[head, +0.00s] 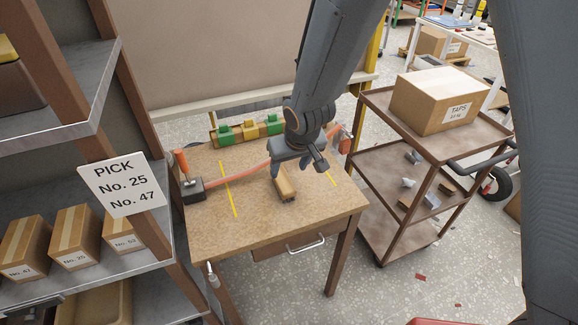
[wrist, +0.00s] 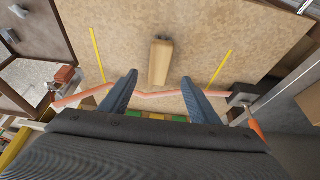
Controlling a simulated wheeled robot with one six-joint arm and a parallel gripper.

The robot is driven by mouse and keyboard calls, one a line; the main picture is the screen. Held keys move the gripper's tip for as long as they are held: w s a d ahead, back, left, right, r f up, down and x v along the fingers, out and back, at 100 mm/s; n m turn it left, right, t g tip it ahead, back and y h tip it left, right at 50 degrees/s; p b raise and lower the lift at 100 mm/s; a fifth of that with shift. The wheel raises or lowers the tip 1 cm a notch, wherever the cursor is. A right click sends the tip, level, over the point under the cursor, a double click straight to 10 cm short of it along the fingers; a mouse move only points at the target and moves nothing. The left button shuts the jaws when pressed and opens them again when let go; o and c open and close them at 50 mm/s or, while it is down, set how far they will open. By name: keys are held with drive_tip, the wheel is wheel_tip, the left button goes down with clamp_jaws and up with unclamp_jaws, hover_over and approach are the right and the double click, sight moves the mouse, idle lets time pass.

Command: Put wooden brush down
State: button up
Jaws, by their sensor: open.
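The wooden brush (head: 286,187) looks like a tan wooden block with a darker side. It lies on the brown worktable (head: 235,236), between two yellow lines. In the wrist view the brush (wrist: 160,62) lies ahead of my fingertips, in line with the gap between them. My gripper (head: 297,168) is over the table close to the brush. In the wrist view my gripper (wrist: 158,79) is open, with its two fingers wide apart and nothing held between them. Whether a finger touches the brush cannot be told.
A red strap (head: 235,173) runs across the table behind the brush, from a dark block with an orange handle (head: 183,168). Green and yellow blocks (head: 246,130) line the back edge. A shelf with boxes (head: 76,238) stands left, a cart (head: 378,100) right. The table's front is clear.

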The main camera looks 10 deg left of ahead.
drive_tip(key=shift+d+r, duration=0.1)
drive_tip(key=shift+r, duration=0.1)
drive_tip(key=s+d+r+m+h, duration=0.1)
drive_tip(key=d+r+m, duration=0.15)
drive_tip(key=d, duration=0.55)
drive_tip(key=s+d+r+m+h, duration=0.1)
drive_tip(key=d+r, duration=0.2)
drive_tip(key=d, duration=0.5)
drive_tip(key=s+d+r+m+g, duration=0.1)
drive_tip(key=s+d+r+m, duration=0.2)
drive_tip(key=s+d, duration=0.6)
drive_tip(key=d+r, duration=0.1)
drive_tip(key=d, duration=0.3)
drive_tip(key=shift+s+d+g, duration=0.2)
drive_tip(key=shift+g, duration=0.2)
